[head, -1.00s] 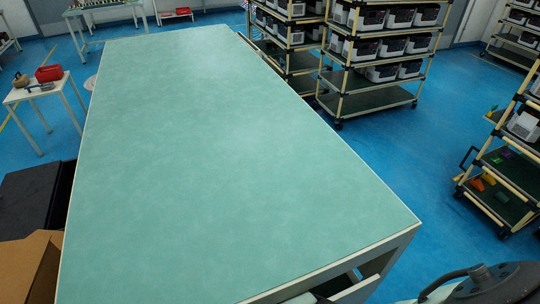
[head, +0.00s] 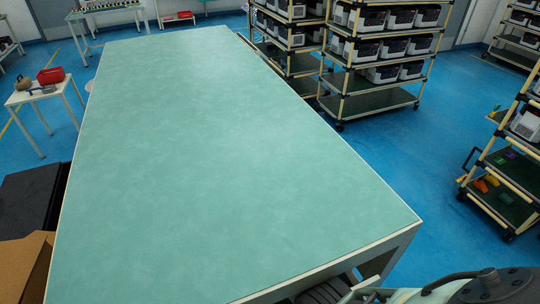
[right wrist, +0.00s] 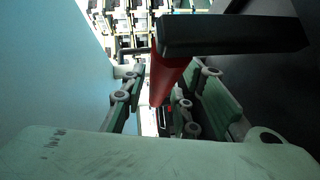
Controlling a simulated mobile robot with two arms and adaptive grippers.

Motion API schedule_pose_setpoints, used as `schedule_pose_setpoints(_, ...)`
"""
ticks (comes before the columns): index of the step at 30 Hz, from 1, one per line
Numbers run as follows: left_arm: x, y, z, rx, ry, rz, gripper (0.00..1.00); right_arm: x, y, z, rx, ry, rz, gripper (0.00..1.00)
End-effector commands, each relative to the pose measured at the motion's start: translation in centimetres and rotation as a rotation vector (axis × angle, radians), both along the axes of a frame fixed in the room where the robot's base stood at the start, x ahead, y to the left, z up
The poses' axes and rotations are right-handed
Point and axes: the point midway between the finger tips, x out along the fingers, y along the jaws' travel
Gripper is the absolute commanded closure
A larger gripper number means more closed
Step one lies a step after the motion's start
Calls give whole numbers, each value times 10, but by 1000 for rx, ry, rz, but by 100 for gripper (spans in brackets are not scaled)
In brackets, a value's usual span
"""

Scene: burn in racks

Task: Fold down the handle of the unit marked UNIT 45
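Several white-and-black units (head: 384,74) stand on the shelves of the racks at the back right in the head view. Their labels are too small to read, so I cannot tell which is UNIT 45 or how its handle stands. My right gripper (right wrist: 170,110) shows in the right wrist view with its green-grey fingers apart. A red post with a black bar (right wrist: 225,36) across its near end lies across the view between the fingers; I cannot tell whether they touch it. My right arm shows at the lower right of the head view. My left gripper is out of view.
A long green-topped table (head: 220,160) fills the middle. A cart (head: 515,190) with coloured pieces stands at the right. A small white table (head: 42,92) with a red bin and a cardboard box (head: 22,265) are at the left. Blue floor (head: 415,150) is clear between table and cart.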

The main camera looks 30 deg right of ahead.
Motion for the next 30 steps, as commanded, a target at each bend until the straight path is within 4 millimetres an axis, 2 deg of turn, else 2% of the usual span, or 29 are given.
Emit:
schedule_pose_setpoints(1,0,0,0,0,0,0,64,0,0,0,0,0,0,79)
schedule_pose_setpoints(8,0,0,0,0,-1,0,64,0,0,0,0,0,0,99)
schedule_pose_setpoints(20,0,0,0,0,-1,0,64,0,0,0,3,0,-1,100)
schedule_pose_setpoints(30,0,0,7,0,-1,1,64,-1,-7,-2,131,-7,-1,100)
